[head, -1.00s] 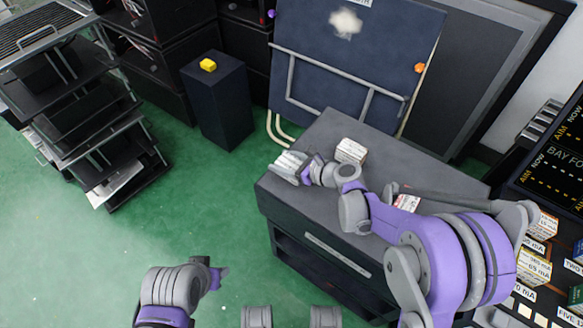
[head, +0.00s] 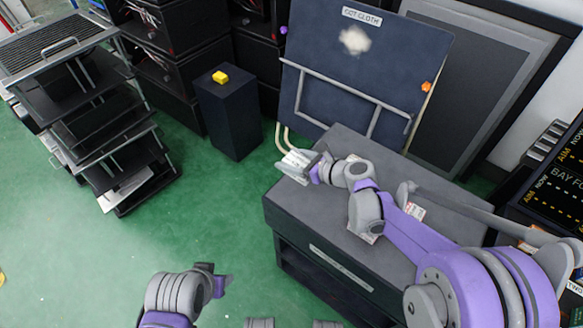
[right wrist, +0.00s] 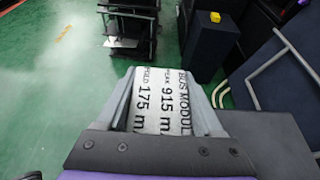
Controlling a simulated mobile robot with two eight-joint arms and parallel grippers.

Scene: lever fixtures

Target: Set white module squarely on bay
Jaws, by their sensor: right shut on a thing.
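My right gripper (head: 293,161) is over the far left corner of the grey bench (head: 300,200) in the head view. In the right wrist view its two grey fingers (right wrist: 163,110) are shut on the white module (right wrist: 160,100), which carries black print with "BUS MODULE", "915" and "175". In the head view the fingers and wrist hide most of the module. My left gripper (head: 217,284) is low at left over the green floor, apart from the bench; its fingers are too unclear to read. I cannot make out which part is the bay.
A dark pedestal with a yellow block (head: 220,77) stands beyond the bench. A blue panel (head: 370,60) with a grey rail rises behind it. A tray rack (head: 90,110) is at left. A display (head: 560,160) is at far right. Green floor at left is open.

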